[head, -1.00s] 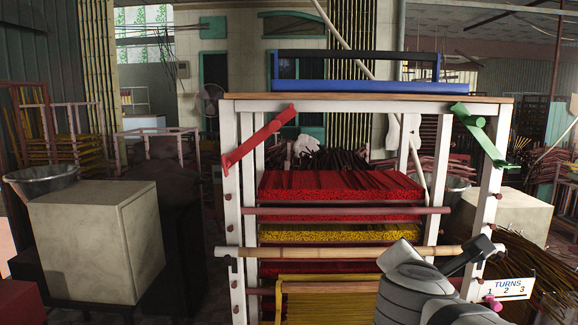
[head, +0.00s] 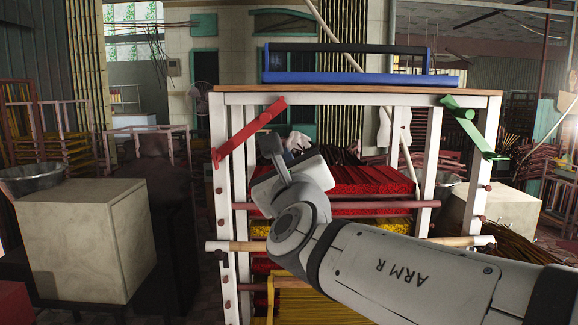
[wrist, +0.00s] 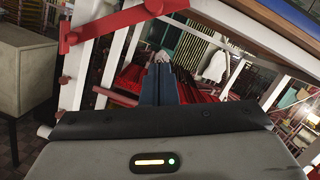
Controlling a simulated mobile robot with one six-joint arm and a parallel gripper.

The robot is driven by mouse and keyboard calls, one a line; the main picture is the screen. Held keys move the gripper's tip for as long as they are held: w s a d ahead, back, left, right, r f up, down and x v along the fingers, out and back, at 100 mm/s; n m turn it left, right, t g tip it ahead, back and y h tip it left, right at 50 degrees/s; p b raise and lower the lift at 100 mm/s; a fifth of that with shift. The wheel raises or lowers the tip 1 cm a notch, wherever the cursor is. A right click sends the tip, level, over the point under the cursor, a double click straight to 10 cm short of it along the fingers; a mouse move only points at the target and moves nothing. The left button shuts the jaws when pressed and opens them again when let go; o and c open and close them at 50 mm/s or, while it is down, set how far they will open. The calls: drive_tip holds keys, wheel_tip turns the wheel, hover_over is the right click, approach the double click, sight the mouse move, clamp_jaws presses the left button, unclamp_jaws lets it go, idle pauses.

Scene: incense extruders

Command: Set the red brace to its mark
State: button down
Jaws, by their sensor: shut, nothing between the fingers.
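The red brace (head: 246,133) slants from the top of the white rack's left post down to the left, with a red knob near each end. In the wrist view the red brace (wrist: 108,22) runs across the top left, its lower end by a white post. My gripper (head: 268,146) is in front of the rack, just right of the brace and apart from it in the picture. In the wrist view my gripper's dark fingers (wrist: 159,82) are together and empty, pointing into the rack. I cannot make out a mark for the brace.
A green brace (head: 472,126) hangs at the rack's right post. A bamboo pole (head: 232,246) crosses the rack's front, below a dull red bar (head: 405,205). A blue frame (head: 345,78) stands on the rack's top (head: 225,90). A pale box (head: 85,240) stands at left.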

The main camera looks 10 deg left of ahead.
sight(247, 133)
drive_tip(key=a+r+p, duration=0.1)
drive_tip(key=w+r+p, duration=0.1)
drive_tip(key=w+a+r+p, duration=0.1)
drive_tip(key=r, duration=0.1)
drive_tip(key=shift+a+r, duration=0.1)
drive_tip(key=shift+a, duration=0.25)
drive_tip(key=shift+a+r+p, duration=0.35)
drive_tip(key=shift+a+r, duration=0.05)
drive_tip(key=shift+r, duration=0.4)
drive_tip(key=shift+f, duration=0.1)
